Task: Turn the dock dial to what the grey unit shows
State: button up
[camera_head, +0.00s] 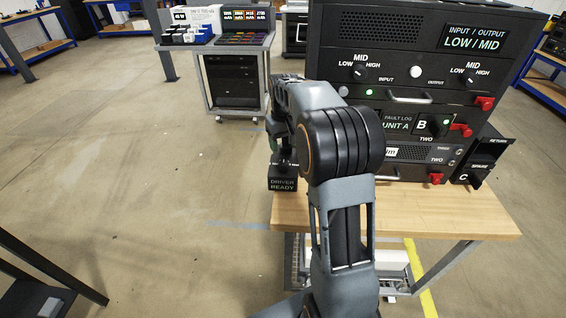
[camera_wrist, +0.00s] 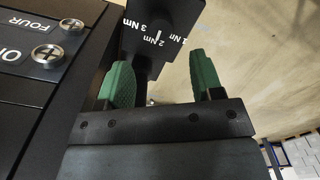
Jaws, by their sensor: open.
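The dock (camera_head: 283,185), a black block lettered DRIVER READY, stands at the left of the bench, beside the rack. In the head view my arm hides most of the gripper. A dark grey rack unit (camera_head: 408,153) has a white label, partly hidden, ending in "im".
The rack's top unit (camera_head: 370,33) reads INPUT / OUTPUT LOW/MID. Below are MID knobs, a FAULT LOG UNIT A panel (camera_head: 397,122) and red latches. Wooden bench (camera_head: 480,215) carries the rack; open floor lies left.

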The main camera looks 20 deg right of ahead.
aim_at(283, 162)
notch_tip(283, 162, down, 8)
jog(key=shift+f, duration=0.15)
dwell(0.3)
jog(key=shift+c, duration=0.3)
jog(key=c, duration=0.7)
jog(key=shift+a, duration=0.1)
jog(key=shift+c, duration=0.8)
